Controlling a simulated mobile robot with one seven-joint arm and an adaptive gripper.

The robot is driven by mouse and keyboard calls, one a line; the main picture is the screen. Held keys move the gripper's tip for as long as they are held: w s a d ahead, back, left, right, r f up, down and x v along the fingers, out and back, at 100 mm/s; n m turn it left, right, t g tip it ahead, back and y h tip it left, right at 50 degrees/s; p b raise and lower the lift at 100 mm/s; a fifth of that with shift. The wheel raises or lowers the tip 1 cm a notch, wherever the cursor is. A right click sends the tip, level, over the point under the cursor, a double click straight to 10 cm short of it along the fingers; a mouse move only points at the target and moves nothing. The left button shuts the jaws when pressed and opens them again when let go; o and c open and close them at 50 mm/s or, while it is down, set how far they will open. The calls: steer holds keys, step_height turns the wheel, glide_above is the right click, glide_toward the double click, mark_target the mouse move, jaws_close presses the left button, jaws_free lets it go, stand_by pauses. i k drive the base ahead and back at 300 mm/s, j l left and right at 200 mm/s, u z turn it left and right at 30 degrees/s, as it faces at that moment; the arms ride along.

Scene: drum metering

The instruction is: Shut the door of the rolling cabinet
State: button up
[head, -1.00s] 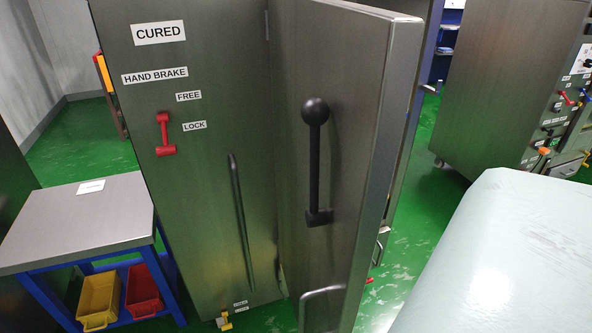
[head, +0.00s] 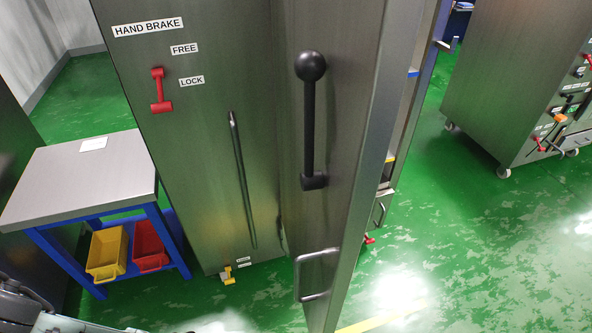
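The rolling cabinet (head: 205,140) stands in the middle of the head view, its grey metal side facing me. Its door (head: 345,130) stands open, swung out toward me from the cabinet's front edge. The door carries a black lever with a ball knob (head: 311,115) and a metal pull handle (head: 299,278) low down. A red hand brake lever (head: 159,90) sits on the cabinet's side by the FREE and LOCK labels. My gripper is not in view. A mechanical part shows at the bottom left corner; I cannot tell its state.
A steel-topped blue table (head: 80,178) stands left of the cabinet, with a yellow bin (head: 106,252) and a red bin (head: 150,245) below. Another wheeled grey cabinet (head: 515,80) with levers stands at the right. Green floor (head: 470,240) is clear between it and the door.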

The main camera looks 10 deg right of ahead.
mark_target(368, 47)
steer(key=z, duration=0.3)
steer(key=k+j, duration=0.2)
steer(key=j, duration=0.2)
steer(key=k+j+z, duration=0.1)
steer(key=k+j, duration=0.4)
steer(key=j, duration=0.25)
steer(key=z, duration=0.05)
